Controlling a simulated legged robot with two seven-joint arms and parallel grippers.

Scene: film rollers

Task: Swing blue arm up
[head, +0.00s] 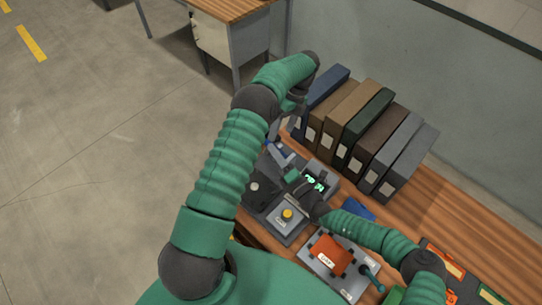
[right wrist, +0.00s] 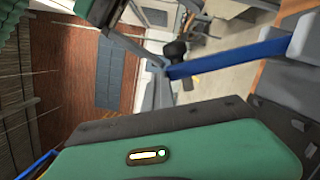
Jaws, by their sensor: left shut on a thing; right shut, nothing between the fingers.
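The blue arm (right wrist: 230,58) shows in the right wrist view as a slim blue bar running from the grey machine body at the right to a tip near the middle. My left gripper (right wrist: 160,70) is shut at that tip. In the head view my left gripper (head: 274,130) reaches down over the machine's far end, where the blue arm is mostly hidden. My right gripper (head: 275,153) is shut and empty, close below the left one, above the machine.
Several binders (head: 350,120) stand in a row behind the machine. A panel with an orange-red plate (head: 330,255) lies nearer, with a blue item (head: 360,209) beside it. Orange-edged items (head: 442,260) lie at the right. Bare wooden bench (head: 465,215) shows between.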

